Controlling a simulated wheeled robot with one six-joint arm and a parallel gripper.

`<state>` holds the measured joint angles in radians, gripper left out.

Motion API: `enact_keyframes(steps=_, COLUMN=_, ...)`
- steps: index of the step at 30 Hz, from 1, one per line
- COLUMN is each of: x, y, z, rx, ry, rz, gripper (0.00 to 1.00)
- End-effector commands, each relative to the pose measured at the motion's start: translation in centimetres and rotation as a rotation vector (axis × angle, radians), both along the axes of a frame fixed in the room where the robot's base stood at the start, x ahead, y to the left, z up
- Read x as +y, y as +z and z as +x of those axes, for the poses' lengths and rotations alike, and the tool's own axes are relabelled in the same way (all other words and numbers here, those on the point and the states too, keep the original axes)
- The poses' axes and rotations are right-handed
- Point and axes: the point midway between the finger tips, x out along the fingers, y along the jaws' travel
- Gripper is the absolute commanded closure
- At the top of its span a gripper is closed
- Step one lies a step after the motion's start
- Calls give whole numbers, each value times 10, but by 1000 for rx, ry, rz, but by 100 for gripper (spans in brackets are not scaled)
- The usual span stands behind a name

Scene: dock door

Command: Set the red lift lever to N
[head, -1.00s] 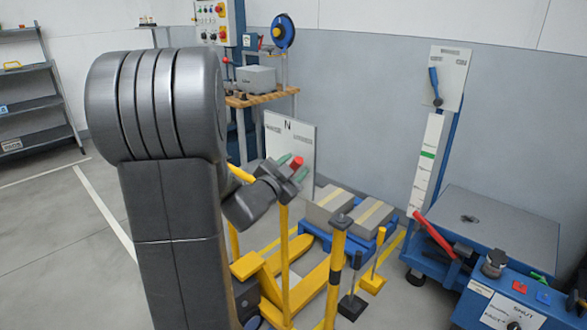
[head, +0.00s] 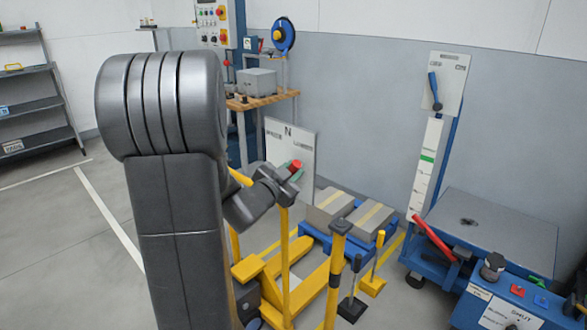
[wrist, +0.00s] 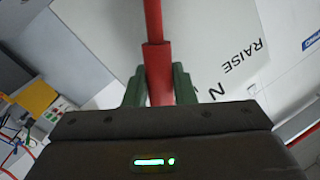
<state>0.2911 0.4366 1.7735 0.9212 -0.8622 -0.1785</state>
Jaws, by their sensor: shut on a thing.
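The red lift lever (wrist: 153,65) runs up the middle of the wrist view, between the two green fingers of my gripper (wrist: 160,85). My gripper is shut on it. In the head view the red end of the lever (head: 296,165) shows at my gripper (head: 289,172), in front of a white label plate (head: 302,150) marked N at its top middle. The wrist view shows the plate's N and the word RAISE to the right of the lever. The plate's other words are too small to read in the head view, and my gripper hides the lever's lower part there.
A yellow pallet truck (head: 300,290) stands below, by a blue pallet (head: 318,236) with boxes. Yellow posts (head: 338,265) rise close to the arm. A blue lift table (head: 490,235) is at the right. A workbench (head: 262,100) stands behind. The left floor is clear.

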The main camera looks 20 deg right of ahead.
Motion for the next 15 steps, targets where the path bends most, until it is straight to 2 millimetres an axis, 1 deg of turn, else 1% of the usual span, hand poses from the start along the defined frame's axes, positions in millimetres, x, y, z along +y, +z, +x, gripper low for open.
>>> enact_keyframes(steps=1, x=1, y=8, z=3, rx=27, ry=0, rz=-8, gripper=100)
enact_keyframes(steps=6, x=6, y=15, z=13, rx=132, ry=1, rz=-53, gripper=100)
enact_keyframes(steps=15, x=13, y=19, z=31, rx=319, ry=1, rz=-129, gripper=100)
